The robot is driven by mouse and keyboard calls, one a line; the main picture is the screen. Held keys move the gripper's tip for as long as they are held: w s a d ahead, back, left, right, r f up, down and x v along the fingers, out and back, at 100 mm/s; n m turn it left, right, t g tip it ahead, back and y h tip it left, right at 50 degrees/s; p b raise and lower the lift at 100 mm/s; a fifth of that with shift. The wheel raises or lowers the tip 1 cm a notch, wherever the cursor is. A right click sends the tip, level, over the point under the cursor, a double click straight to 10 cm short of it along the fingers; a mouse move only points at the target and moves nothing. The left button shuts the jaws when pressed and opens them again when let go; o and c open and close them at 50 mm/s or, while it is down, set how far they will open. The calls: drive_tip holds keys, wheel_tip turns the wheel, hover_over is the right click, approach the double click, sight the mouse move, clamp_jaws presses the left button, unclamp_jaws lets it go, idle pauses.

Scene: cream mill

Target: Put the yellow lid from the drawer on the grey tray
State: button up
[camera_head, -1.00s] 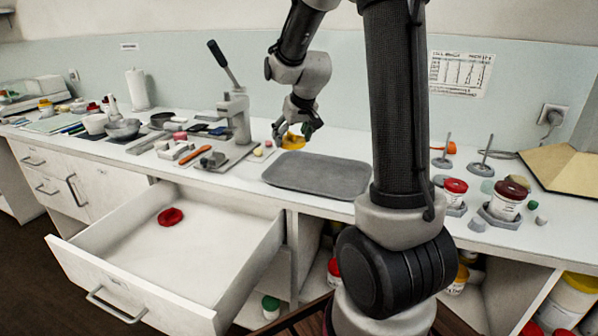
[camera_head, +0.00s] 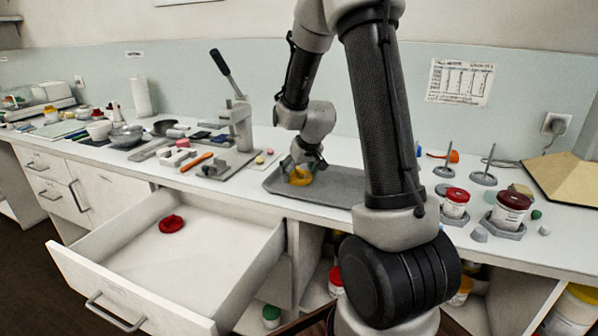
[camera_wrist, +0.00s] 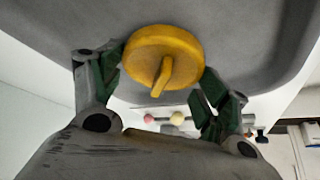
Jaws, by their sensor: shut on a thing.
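The yellow lid (camera_head: 300,176) is a round disc with a raised bar grip. In the head view it is over the left part of the grey tray (camera_head: 341,196), which lies on the counter. My gripper (camera_head: 303,166) is at the lid, above the tray. In the wrist view the lid (camera_wrist: 163,58) sits between the two green-padded fingers of my gripper (camera_wrist: 160,80), with the tray floor (camera_wrist: 235,30) behind it. I cannot tell whether the lid touches the tray. The open drawer (camera_head: 190,250) holds a red lid (camera_head: 171,224).
A lever press (camera_head: 238,120) stands left of the tray, with small tools and pieces around it. Red-topped jars (camera_head: 455,203) and posts on bases stand to the right. The open drawer juts out in front of the counter. The tray's middle is bare.

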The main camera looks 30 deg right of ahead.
drive_tip(key=o, duration=0.8)
drive_tip(key=shift+s+r, duration=0.1)
drive_tip(key=shift+r, duration=0.25)
drive_tip(key=d+v, duration=0.1)
drive_tip(key=v, duration=1)
drive_tip(key=s+a+r, duration=0.2)
drive_tip(key=s, duration=0.6)
drive_tip(key=s+a+r+n+g, duration=0.1)
drive_tip(key=s+a+r, duration=0.2)
drive_tip(key=s, duration=0.5)
drive_tip(key=s+a+r, duration=0.2)
drive_tip(key=s+r, duration=0.1)
drive_tip(key=s, duration=0.6)
drive_tip(key=shift+a+g+y, duration=0.25)
drive_tip(key=shift+g+y, duration=0.15)
